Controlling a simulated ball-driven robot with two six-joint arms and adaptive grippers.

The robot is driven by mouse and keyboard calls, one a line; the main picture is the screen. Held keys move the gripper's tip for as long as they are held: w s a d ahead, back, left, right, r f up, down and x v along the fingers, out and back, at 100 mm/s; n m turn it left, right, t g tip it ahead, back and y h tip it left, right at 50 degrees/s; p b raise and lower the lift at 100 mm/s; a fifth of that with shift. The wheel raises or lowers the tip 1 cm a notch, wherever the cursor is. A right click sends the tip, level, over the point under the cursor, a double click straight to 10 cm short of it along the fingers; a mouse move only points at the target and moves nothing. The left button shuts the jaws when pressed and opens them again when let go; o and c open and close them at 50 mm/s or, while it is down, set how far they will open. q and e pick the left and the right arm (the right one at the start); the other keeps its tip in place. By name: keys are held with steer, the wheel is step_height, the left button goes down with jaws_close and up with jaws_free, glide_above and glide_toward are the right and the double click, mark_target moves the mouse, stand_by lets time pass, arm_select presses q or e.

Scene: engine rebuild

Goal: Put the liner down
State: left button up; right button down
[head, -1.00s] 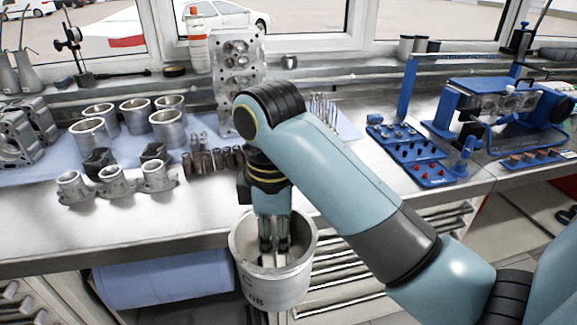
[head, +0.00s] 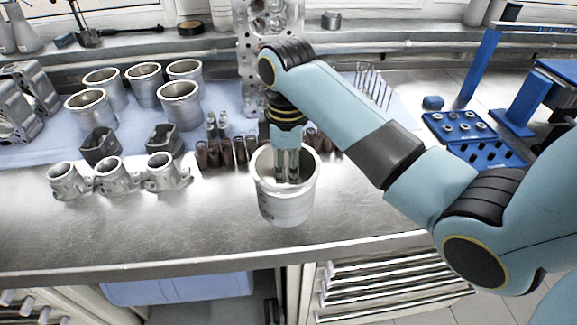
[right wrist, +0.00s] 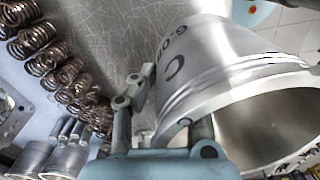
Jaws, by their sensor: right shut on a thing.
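The liner (head: 286,206) is a silver open-topped cylinder with dark markings, upright over the front middle of the steel bench. My right gripper (head: 286,172) reaches down at its rim and is shut on its wall. The right wrist view shows the liner (right wrist: 235,82) large, with one finger inside the bore and the other outside, so the gripper (right wrist: 165,130) straddles the wall. I cannot tell whether the liner's base touches the bench. My left gripper is not in view.
Several similar liners (head: 180,105) stand at the left on a blue mat (head: 35,152). Silver flanged parts (head: 117,177) stand in front of them. Copper-coloured springs (head: 227,152) stand close behind the held liner. Bare bench (head: 150,228) lies to its left and front.

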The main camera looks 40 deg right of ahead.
steer(key=w+f, duration=0.1)
steer(key=w+d+f, duration=0.1)
steer(key=w, duration=0.1)
steer(key=shift+d, duration=0.15)
steer(key=shift+w+d+f, duration=0.15)
steer(key=shift+w+f, duration=0.15)
steer(key=shift+w, duration=0.1)
step_height(320, 180, down, 3)
steer(key=shift+f, duration=0.4)
steer(key=c, duration=1.4)
jaws_free()
steer(key=shift+s, duration=0.1)
steer(key=shift+c, duration=0.2)
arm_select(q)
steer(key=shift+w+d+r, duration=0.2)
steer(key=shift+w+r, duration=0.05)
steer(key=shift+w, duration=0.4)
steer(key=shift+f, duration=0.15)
arm_select(e)
step_height(320, 180, up, 12)
